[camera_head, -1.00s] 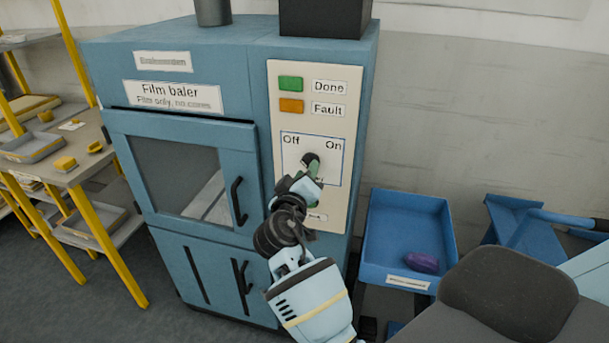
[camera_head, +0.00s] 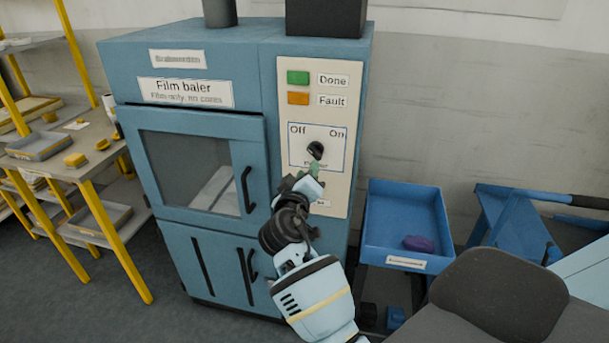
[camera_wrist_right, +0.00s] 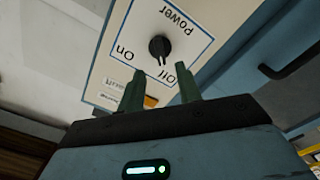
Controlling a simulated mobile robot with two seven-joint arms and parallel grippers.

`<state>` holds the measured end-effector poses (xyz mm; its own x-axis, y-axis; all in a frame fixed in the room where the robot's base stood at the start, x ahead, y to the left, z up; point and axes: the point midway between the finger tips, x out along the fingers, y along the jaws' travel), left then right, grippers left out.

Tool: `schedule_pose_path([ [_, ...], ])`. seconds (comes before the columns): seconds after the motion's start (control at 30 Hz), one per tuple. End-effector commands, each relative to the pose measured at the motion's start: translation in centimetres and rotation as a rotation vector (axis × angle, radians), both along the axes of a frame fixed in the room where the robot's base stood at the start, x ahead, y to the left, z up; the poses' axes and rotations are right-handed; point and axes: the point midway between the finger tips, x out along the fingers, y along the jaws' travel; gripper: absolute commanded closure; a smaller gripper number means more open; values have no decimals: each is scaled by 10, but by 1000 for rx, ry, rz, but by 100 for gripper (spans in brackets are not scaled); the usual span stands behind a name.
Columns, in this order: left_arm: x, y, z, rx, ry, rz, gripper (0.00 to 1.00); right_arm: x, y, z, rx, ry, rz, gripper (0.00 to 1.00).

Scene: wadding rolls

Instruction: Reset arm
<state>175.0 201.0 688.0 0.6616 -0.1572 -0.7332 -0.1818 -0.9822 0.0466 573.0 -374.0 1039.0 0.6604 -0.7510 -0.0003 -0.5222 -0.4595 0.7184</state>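The film baler (camera_head: 205,62) is a blue cabinet with a pale control panel. The black power knob (camera_head: 315,150) sits on that panel under the Off and On labels. In the right wrist view the knob (camera_wrist_right: 159,47) has a pale mark on its side facing the labels, nearer Off. My right gripper (camera_head: 312,173) is just below and in front of the knob, apart from it. In the right wrist view my right gripper (camera_wrist_right: 160,88) has its two green fingers spread with nothing between them. My left gripper is not in view.
The baler's door handle (camera_head: 247,191) is left of my right arm. A blue tray (camera_head: 375,235) holding a purple item (camera_head: 418,243) stands to the right. A blue cart (camera_head: 520,235) is farther right. Shelving with yellow posts (camera_head: 115,240) stands at the left.

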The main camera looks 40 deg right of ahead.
Motion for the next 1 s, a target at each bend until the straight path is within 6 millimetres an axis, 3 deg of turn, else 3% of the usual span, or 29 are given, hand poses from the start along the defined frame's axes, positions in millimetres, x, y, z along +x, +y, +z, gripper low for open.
schedule_pose_path([
  [0.77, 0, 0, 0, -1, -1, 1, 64, -1, -2, -4, 1, 5, 7, 65],
  [0.87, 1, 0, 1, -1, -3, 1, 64, -5, 3, -25, 20, 33, 45, 65],
  [1.0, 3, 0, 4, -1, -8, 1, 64, -26, 19, -88, 88, 115, 161, 65],
])
